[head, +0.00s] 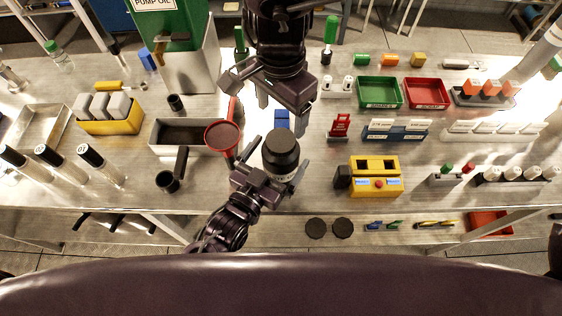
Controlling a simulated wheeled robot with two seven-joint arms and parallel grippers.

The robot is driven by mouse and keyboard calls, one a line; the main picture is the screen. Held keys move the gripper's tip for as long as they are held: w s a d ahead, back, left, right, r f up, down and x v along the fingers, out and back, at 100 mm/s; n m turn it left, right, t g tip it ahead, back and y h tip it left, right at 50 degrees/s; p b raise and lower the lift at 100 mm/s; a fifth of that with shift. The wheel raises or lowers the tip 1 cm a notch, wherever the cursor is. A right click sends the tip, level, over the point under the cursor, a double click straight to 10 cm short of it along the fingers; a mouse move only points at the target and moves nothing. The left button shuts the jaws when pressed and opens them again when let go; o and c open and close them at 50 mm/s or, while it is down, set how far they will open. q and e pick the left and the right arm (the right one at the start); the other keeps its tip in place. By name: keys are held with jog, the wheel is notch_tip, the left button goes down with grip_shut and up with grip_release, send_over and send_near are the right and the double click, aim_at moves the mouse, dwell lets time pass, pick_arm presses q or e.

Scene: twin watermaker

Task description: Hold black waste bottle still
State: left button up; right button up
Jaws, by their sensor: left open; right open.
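The black waste bottle (281,150) stands upright near the middle front of the bench, with part of a white-lettered label showing below its black cap. My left gripper (274,163) comes from the front left and is open, with its fingers on either side of the bottle's lower body. The gripper partly hides the bottle's base, and I cannot tell whether a finger touches it. My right gripper (283,106) is open and empty above the bench, just behind the bottle.
A blue block (282,117) lies behind the bottle. A yellow device (375,178) stands to the right. Green (379,105) and red (425,106) trays lie farther right.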

pick_arm(q)
jog(key=shift+w+d, duration=0.35)
jog(key=shift+w, duration=0.25)
